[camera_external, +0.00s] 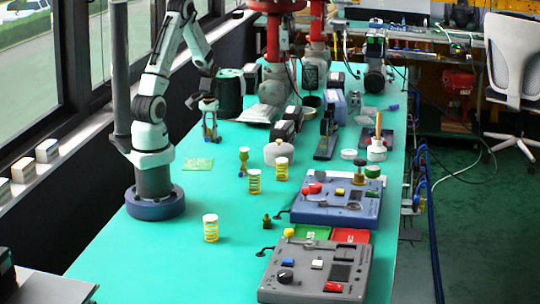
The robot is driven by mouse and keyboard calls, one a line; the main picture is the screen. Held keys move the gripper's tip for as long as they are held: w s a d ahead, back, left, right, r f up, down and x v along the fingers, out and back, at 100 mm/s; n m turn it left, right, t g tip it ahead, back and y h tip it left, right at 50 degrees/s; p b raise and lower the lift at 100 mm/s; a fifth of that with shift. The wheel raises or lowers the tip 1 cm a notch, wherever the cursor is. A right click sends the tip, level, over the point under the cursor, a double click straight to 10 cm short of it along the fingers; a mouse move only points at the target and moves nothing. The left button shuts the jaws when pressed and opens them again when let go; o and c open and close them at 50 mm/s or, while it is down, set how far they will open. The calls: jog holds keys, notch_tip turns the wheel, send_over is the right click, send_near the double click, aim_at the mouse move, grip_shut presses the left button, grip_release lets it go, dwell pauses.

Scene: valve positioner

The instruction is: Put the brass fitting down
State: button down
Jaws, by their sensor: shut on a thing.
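My gripper (210,135) points down above the green table, on the far side of my arm's base. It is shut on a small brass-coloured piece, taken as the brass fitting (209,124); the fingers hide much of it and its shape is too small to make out. The piece appears to be held above the table, though its exact height cannot be told. A small dark brass-coloured piece (267,219) stands on the table in front of the blue-grey device.
Yellow-banded jars (211,228) with white lids stand mid-table. A grey control box (315,270) and a blue-grey one (335,203) fill the near right, with red and green trays between them. A flat green card (198,163) lies near the gripper.

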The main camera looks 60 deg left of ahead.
aim_at(201, 164)
jog(key=shift+n, duration=0.6)
jog(key=a+f, duration=0.1)
jog(key=f, duration=0.1)
jog(key=s+f, duration=0.1)
jog(key=f, duration=0.2)
jog(key=s+a+f, duration=0.1)
jog(key=f, duration=0.2)
jog(key=shift+a+f, duration=0.1)
jog(key=shift+a, duration=0.2)
jog(key=c, duration=1)
grip_release()
jog(key=shift+f, duration=0.15)
